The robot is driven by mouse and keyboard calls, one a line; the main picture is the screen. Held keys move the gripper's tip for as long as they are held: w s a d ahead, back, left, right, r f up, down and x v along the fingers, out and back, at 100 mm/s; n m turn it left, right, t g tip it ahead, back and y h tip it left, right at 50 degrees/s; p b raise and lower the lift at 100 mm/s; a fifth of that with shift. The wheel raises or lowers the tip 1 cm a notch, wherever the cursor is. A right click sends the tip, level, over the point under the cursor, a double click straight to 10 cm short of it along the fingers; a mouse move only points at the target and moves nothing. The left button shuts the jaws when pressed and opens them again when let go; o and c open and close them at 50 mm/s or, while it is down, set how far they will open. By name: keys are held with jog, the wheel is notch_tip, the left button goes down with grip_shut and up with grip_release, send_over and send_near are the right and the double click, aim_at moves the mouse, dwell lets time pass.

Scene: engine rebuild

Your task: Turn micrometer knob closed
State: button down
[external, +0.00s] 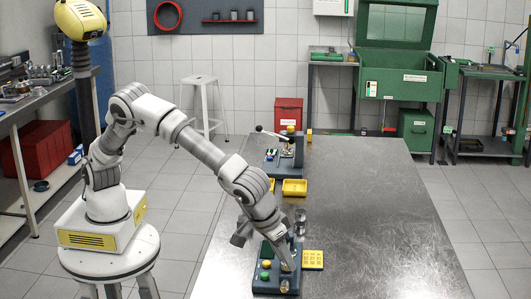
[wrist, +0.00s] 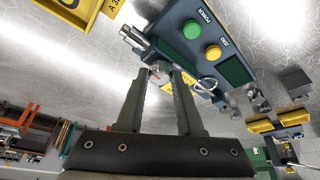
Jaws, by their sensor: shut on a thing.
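The micrometer station is a dark blue block with a green and a yellow button and a dark screen; it sits near the front of the metal table in the external view (external: 258,285) and fills the upper middle of the wrist view (wrist: 178,22). My gripper (wrist: 160,70) points at the station's edge, its two dark fingers closed around a small grey, round piece that appears to be the micrometer knob (wrist: 159,77). The fingers partly hide it. A silver spindle (wrist: 136,38) shows beside the fingertips. In the external view my wrist covers part of the station.
A yellow slotted plate (external: 313,259) lies right of the station. Small metal cylinders (external: 300,215) stand behind it. A yellow tray (external: 294,187) and another blue station with a lever (external: 285,158) are farther back. The table's right side (external: 390,220) is clear.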

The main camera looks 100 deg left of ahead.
jog(key=shift+n, duration=0.5)
jog(key=c, duration=0.5)
grip_release()
jog(key=shift+c, duration=0.2)
jog(key=shift+r, duration=0.1)
jog(key=p+v, duration=0.1)
jog(key=v, duration=1.6)
jog(key=shift+w+d+p, duration=0.15)
jog(key=shift+d+p, duration=0.1)
jog(key=shift+p, duration=0.1)
jog(key=shift+r, duration=0.1)
